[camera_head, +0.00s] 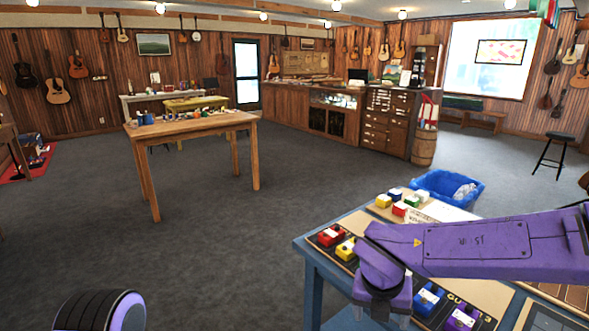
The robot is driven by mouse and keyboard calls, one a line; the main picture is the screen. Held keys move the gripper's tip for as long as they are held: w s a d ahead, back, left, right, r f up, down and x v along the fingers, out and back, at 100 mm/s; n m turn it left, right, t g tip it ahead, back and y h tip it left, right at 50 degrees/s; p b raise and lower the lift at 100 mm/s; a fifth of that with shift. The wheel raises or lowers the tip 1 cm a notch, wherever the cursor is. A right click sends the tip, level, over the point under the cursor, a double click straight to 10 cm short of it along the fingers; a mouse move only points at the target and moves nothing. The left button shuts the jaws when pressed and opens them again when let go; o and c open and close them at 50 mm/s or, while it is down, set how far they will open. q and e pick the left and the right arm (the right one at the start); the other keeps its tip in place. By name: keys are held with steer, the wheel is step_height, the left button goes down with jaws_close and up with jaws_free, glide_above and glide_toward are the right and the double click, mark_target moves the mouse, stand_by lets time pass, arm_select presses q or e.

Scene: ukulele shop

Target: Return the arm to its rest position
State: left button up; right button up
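My purple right arm reaches in from the right over the blue-edged table (312,262). Its gripper (382,316) points down above the table's near left part.
Around my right arm on the table are a red pedal (331,235), a yellow pedal (347,249), a blue pedal (428,298) and several others. A blue bin (447,187) stands behind. A wooden table (190,128) stands farther left, with open carpet between.

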steer(key=s+d+f+n+t+h, duration=0.2)
steer(key=d+f+n, duration=0.3)
steer(key=f+n, duration=0.5)
steer(key=s+d+f+n+t+h, duration=0.25)
steer(key=d+f+n, duration=0.25)
steer(key=f+n, duration=0.6)
steer(key=s+d+f+n+g+y, duration=0.1)
steer(key=s+f+n, duration=0.4)
steer(key=s, duration=0.5)
steer(key=s+d+f+n+g+y, duration=0.2)
steer(key=s+f+n, duration=0.4)
steer(key=s, duration=0.5)
steer(key=shift+s+d+n, duration=0.15)
steer(key=shift+d+n, duration=0.2)
steer(key=shift+n, duration=0.25)
